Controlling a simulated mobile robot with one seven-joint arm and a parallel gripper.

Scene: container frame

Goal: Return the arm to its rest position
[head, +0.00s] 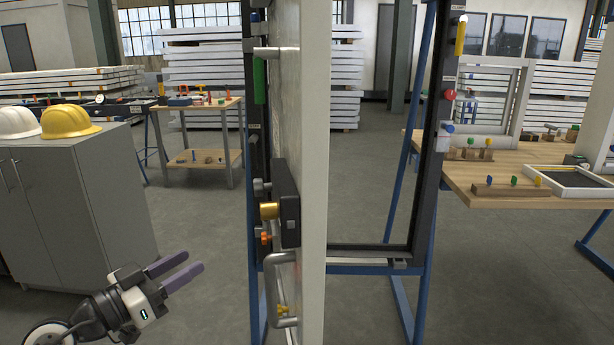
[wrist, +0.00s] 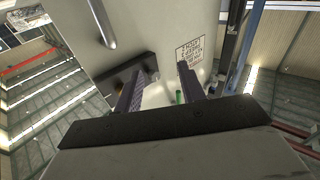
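My gripper (head: 176,271) is at the lower left of the head view, in front of the grey cabinet and left of the door. Its two dark purple fingers are apart with nothing between them. In the wrist view my gripper (wrist: 160,95) also shows two spread fingers, with the pale door panel (wrist: 165,35) beyond them. The gripper looks clear of the door and its handle in the head view. Most of my arm is out of view.
The white door (head: 314,130) stands edge-on, swung out from its dark frame (head: 432,150). It carries a lock box (head: 288,203) and a pull handle (head: 273,290). A grey cabinet (head: 85,190) with helmets stands left. A wooden workbench (head: 540,155) is right. Open floor lies between.

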